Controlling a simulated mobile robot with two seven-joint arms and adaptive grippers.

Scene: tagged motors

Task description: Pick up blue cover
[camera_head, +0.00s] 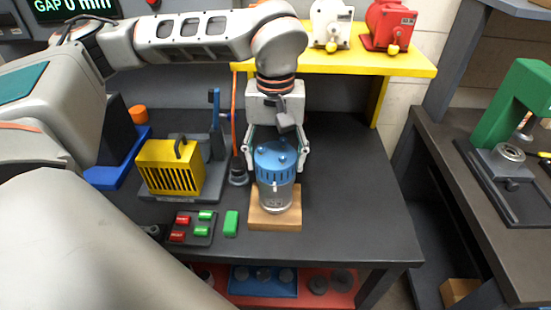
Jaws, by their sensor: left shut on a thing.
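The blue cover (274,162) sits on top of a silver cylindrical motor body (275,198), which stands upright on a wooden block (260,221) on the dark table. My left gripper (276,160) reaches down from above, with one finger on each side of the blue cover, and is shut on it. The cover looks level and in line with the silver body; I cannot tell whether there is a gap between them. My right gripper is not in view.
A yellow slotted box (168,172) and a button panel (192,227) stand left of the motor, with a green block (231,223) in front. A yellow shelf (400,62) holds a white motor (331,22) and a red motor (388,25). The table's right side is clear.

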